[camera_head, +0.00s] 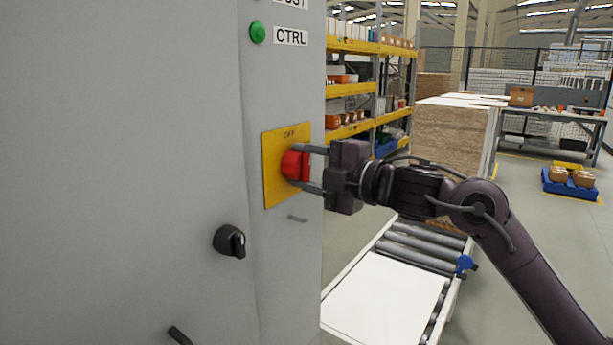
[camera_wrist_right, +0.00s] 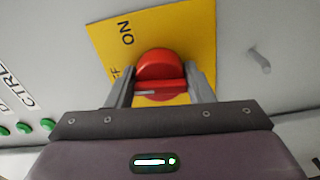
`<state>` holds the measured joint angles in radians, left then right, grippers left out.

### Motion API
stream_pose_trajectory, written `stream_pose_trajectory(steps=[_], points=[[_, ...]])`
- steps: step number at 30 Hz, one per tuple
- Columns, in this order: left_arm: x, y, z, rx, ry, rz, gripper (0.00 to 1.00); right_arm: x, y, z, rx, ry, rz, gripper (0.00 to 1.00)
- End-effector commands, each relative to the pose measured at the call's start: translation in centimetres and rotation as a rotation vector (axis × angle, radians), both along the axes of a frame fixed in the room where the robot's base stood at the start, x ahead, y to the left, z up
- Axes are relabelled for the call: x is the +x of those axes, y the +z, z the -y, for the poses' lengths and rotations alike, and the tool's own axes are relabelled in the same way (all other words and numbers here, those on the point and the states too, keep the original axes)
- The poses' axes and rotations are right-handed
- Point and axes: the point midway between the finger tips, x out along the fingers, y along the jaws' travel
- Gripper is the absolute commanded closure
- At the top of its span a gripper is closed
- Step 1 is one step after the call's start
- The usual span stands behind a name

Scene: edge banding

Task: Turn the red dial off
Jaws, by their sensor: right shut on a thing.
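The red dial (camera_head: 293,165) sits on a yellow plate (camera_head: 274,188) on the grey cabinet's narrow face. The plate's top edge reads OFF in the head view. My right gripper (camera_head: 305,168) comes in from the right with its two fingers above and below the dial, shut on it. In the right wrist view the red dial (camera_wrist_right: 158,68) lies between the fingers of the gripper (camera_wrist_right: 160,84), its grip bar lying across between them. There the yellow plate (camera_wrist_right: 195,35) shows ON and part of another word hidden by a finger. My left gripper is not in view.
The grey cabinet (camera_head: 130,150) fills the left, with a black knob (camera_head: 230,241) and a green button (camera_head: 257,32) near the dial. A roller conveyor (camera_head: 425,245) carrying a white panel (camera_head: 385,300) stands below my right arm. Shelves and stacked boards stand behind.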

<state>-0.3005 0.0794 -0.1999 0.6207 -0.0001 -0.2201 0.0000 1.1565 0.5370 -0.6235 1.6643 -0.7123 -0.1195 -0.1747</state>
Motion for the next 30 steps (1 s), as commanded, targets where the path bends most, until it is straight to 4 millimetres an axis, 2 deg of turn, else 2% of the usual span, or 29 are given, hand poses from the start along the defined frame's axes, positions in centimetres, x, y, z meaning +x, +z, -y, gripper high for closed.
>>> stream_pose_trajectory(steps=[9, 25, 26, 30], points=[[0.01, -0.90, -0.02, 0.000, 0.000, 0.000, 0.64, -0.02, -0.11, -0.04, -0.069, 0.001, 0.091, 0.75], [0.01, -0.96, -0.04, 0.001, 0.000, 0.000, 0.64, -0.03, -0.07, -0.06, -0.082, 0.001, 0.108, 0.75], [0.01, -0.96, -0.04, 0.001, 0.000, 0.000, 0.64, -0.03, -0.08, -0.06, -0.082, 0.001, 0.108, 0.50], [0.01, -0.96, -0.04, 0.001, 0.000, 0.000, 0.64, -0.03, -0.06, -0.04, -0.082, 0.001, 0.108, 0.32]])
